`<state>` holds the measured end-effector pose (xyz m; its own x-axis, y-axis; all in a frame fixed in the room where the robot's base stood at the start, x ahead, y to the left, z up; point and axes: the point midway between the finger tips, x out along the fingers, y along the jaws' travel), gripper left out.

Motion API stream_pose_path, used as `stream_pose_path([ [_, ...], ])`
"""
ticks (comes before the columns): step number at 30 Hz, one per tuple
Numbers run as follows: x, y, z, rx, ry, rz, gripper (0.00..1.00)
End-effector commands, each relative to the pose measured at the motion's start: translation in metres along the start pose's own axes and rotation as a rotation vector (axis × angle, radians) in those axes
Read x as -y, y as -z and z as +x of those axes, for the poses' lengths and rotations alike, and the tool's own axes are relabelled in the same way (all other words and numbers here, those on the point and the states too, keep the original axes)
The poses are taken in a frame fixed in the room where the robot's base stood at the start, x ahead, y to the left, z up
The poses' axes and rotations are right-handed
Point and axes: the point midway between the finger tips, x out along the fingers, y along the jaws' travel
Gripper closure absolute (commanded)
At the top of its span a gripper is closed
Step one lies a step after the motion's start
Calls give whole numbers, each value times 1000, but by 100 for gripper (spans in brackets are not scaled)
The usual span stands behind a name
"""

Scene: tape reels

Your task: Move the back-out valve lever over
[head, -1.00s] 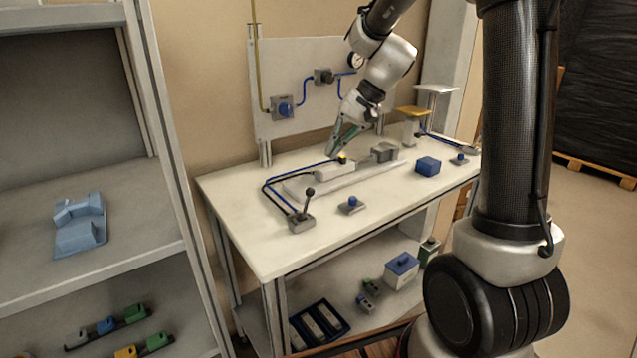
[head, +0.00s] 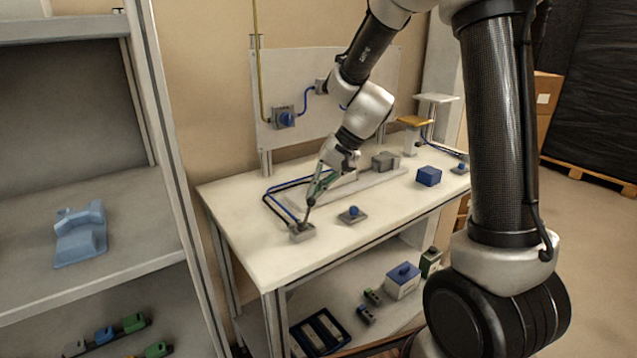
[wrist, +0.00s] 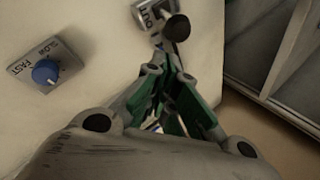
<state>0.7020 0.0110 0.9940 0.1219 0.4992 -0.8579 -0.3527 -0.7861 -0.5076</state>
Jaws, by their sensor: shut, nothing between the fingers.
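The valve lever is a small grey box (head: 301,233) with a dark stalk, at the front left of the white table in the head view. In the wrist view its black ball knob (wrist: 177,27) stands just beyond my fingertips, over a grey plate (wrist: 148,12) with partly visible lettering that looks like "OUT". My gripper (head: 311,200) points down at the lever from above and behind, its green-padded fingers together and empty. In the wrist view my gripper (wrist: 170,68) appears close to the knob; I cannot tell whether they touch. The knob is largely hidden in the head view.
A blue dial box (wrist: 45,72) marked SLOW and FAST sits beside the lever; the head view shows it too (head: 352,215). Blue and black hoses run behind the lever. A blue block (head: 429,177) stands farther right. The table's front edge is close to the lever.

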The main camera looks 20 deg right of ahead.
Motion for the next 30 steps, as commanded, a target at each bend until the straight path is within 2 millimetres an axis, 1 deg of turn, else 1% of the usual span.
stream_pose_path([
  [3,0,-7,-3,0,0,0,100],
  [6,0,-10,-3,0,0,0,100],
  [17,0,-10,-4,-2,-4,-3,100],
  [30,7,-14,-4,-45,-61,-24,100],
])
